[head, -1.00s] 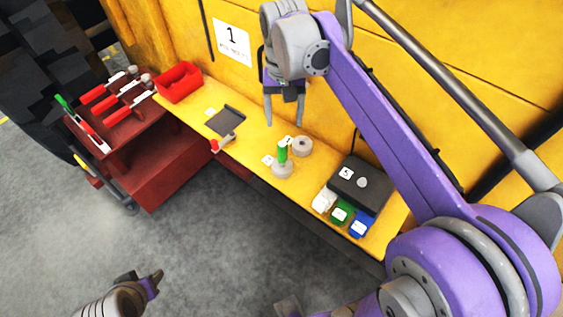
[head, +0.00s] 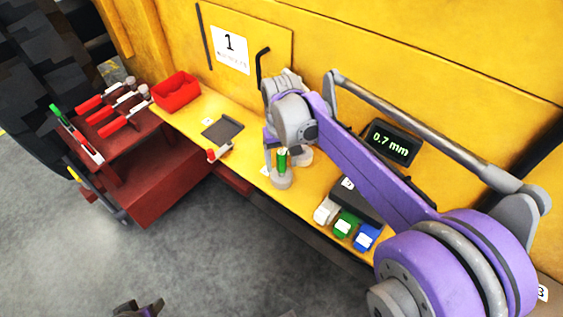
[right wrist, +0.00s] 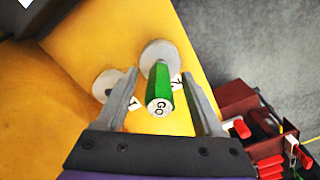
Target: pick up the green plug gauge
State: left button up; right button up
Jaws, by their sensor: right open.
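The green plug gauge (head: 282,161) stands upright on a round grey casting (head: 281,181) on the yellow bench. In the right wrist view its green handle (right wrist: 160,88) points toward the camera, with GO on its white end. My right gripper (right wrist: 165,100) is open, with one finger on each side of the handle; a gap shows on both sides. In the head view the right gripper (head: 281,150) is over the gauge and partly hides it. My left gripper (head: 140,308) is cut off at the bottom edge, away from the bench; its jaws are unclear.
A second round grey casting (right wrist: 108,84) stands close beside the gauge. White, green and blue blocks (head: 345,224) and a dark box lie to the right, near a 0.7 mm display (head: 391,145). A dark plate (head: 222,129), red bin (head: 176,91) and red tool stand (head: 150,150) are left.

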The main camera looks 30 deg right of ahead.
jog(key=shift+f, duration=0.6)
grip_shut()
